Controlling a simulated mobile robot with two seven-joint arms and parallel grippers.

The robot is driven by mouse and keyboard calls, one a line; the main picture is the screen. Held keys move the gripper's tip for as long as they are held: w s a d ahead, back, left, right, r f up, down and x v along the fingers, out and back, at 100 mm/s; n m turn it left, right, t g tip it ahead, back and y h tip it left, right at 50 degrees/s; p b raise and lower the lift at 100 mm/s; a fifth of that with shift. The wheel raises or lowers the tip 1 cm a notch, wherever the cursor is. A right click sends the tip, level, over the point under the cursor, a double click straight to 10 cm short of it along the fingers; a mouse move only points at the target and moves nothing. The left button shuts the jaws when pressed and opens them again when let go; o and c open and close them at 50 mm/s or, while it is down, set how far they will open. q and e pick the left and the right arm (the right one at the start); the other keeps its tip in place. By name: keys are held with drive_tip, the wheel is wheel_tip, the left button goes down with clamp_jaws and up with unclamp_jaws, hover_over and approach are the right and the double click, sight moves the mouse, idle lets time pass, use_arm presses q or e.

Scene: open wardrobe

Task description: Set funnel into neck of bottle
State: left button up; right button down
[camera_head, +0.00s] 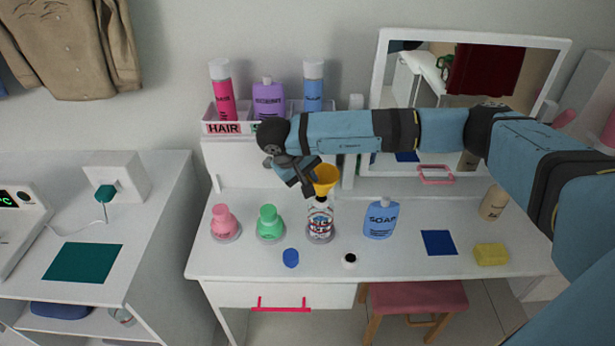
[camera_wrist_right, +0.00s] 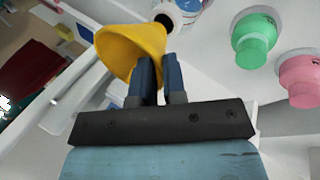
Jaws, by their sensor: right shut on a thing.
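The yellow funnel (camera_head: 326,178) is held in my right gripper (camera_head: 311,182), whose fingers are shut on it. The funnel also shows in the right wrist view (camera_wrist_right: 130,48), wide mouth towards the camera's left, with the two blue fingers (camera_wrist_right: 159,70) at its side. The bottle (camera_head: 320,222), white with a red and blue label, stands upright on the white table below the funnel. The funnel's spout is hidden. My left gripper is not in view.
A pink bottle (camera_head: 224,222) and a green bottle (camera_head: 269,223) stand left of the bottle, a blue soap bottle (camera_head: 381,220) right. A blue cap (camera_head: 291,258) and a small white-and-black item (camera_head: 349,261) lie in front. A mirror (camera_head: 387,62) and a rack (camera_head: 222,128) stand behind.

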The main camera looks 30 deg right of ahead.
drive_tip(key=shift+f+b, duration=1)
drive_tip(key=shift+f, duration=0.5)
drive_tip(key=c, duration=1.1)
unclamp_jaws()
drive_tip(key=v, duration=1.4)
drive_tip(key=shift+b, duration=0.3)
drive_tip(key=shift+f, duration=0.1)
